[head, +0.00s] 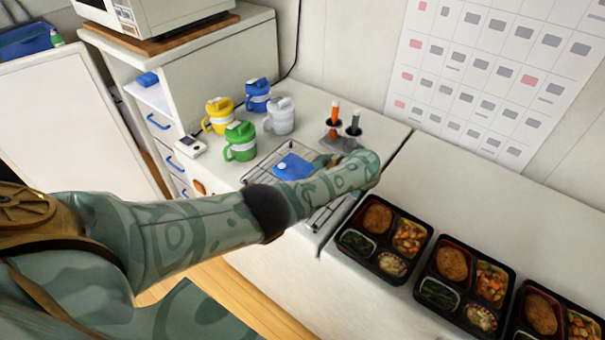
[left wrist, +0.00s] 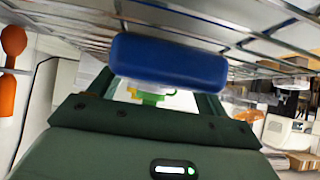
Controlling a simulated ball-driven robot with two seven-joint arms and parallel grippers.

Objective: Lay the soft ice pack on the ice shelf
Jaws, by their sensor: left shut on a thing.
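A blue soft ice pack (head: 293,167) is over the wire rack (head: 262,170) on the white counter in the head view. My left gripper (head: 322,160) is at its right side, partly hidden behind my own forearm. In the left wrist view the ice pack (left wrist: 168,62) lies across between the two fingers of my left gripper (left wrist: 155,90), which is shut on it. The rack's wires (left wrist: 245,30) are close to the pack there; I cannot tell whether they touch. A pale shelf (head: 150,97) in the cabinet at the left carries another blue pack (head: 147,79).
Several lidded mugs, among them a green one (head: 240,142), stand behind the rack. A white device (head: 187,147) lies at the counter's left. Two upright handled tools (head: 335,115) stand behind my arm. Several bento trays (head: 345,258) line the right counter.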

